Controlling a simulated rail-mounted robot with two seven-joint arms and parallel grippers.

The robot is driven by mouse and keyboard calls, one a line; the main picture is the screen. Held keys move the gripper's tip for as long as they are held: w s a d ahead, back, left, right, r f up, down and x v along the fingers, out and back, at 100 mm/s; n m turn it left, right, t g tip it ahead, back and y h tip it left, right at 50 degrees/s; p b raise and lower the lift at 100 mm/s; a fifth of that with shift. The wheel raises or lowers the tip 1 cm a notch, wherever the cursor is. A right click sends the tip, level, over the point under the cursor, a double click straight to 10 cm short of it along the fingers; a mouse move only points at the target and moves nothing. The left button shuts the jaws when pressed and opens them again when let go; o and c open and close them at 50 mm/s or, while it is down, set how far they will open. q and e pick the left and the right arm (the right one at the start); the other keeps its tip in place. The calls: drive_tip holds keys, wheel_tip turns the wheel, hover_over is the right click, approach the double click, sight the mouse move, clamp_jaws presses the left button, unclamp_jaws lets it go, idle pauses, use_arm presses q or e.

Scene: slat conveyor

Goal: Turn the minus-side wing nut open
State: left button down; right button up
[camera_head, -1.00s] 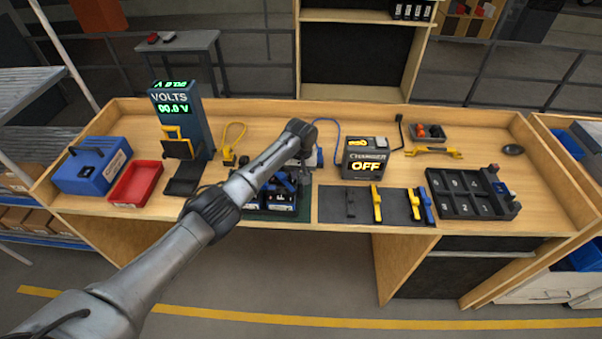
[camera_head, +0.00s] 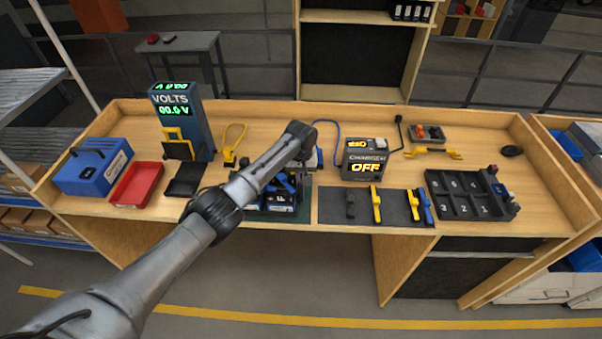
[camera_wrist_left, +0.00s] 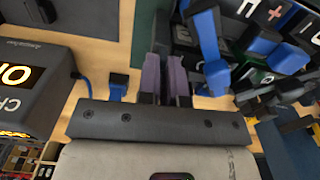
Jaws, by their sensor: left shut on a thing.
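My left arm reaches from the lower left over the battery unit (camera_head: 280,205), a dark block with blue parts at the front middle of the bench. My forearm and wrist cover much of it in the head view. In the left wrist view my left gripper (camera_wrist_left: 164,75) has its purple-grey fingers close together, beside dark blocks with plus markings (camera_wrist_left: 277,14) and blue clamp-like parts (camera_wrist_left: 206,42). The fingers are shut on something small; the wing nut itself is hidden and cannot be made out. My right gripper is out of view.
The charger (camera_head: 365,160) reads OFF, right of my wrist. A dark mat (camera_head: 335,207) with yellow, blue and dark tools lies in front of it. A numbered tray (camera_head: 465,195) stands farther right. A voltmeter (camera_head: 183,120), red tray (camera_head: 137,184) and blue box (camera_head: 92,167) stand left.

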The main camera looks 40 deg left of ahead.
use_arm(q)
drive_tip(key=n+p, duration=0.3)
drive_tip(key=shift+r+p, duration=0.3)
drive_tip(key=shift+n+p, duration=0.65)
drive_tip(key=shift+n, duration=0.35)
drive_tip(key=n+p, duration=0.1)
drive_tip(key=n, duration=0.1)
drive_tip(key=shift+f+n, duration=0.15)
drive_tip(key=shift+n, duration=0.25)
drive_tip(key=n+p, duration=0.1)
drive_tip(key=n, duration=0.1)
drive_tip(key=shift+n, duration=0.3)
drive_tip(key=n, duration=0.2)
drive_tip(key=shift+f+n, duration=0.1)
drive_tip(key=shift+n, duration=0.3)
drive_tip(key=n, duration=0.3)
drive_tip(key=shift+n+p, duration=0.3)
drive_tip(key=shift+n, duration=0.4)
